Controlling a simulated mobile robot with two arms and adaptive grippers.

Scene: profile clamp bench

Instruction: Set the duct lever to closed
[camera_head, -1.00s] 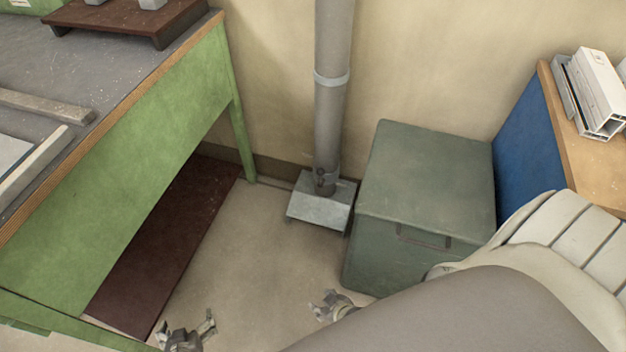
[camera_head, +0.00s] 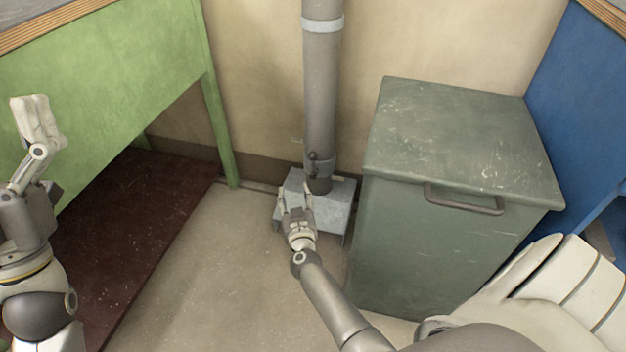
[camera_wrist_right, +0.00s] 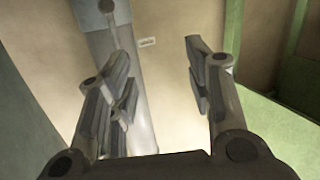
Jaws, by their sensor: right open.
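The grey duct (camera_head: 322,90) stands upright against the wall and ends at a metal box on the floor. The duct lever (camera_head: 313,162) is a small dark handle low on the duct's front; it appears roughly upright, but I cannot tell its setting. In the right wrist view the lever's dark knob (camera_wrist_right: 106,6) shows at the top, left of centre. My right gripper (camera_head: 293,195) is in front of the metal box, just below the lever. Its fingers (camera_wrist_right: 160,80) are apart with nothing held between them. My left gripper (camera_head: 36,122) is raised at the far left, away from the duct.
A grey-green cabinet (camera_head: 460,150) with a handle stands close to the right of the duct. A green bench (camera_head: 100,90) is on the left, over a dark red board (camera_head: 130,230). A blue panel (camera_head: 580,90) is at the right. The floor between is clear.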

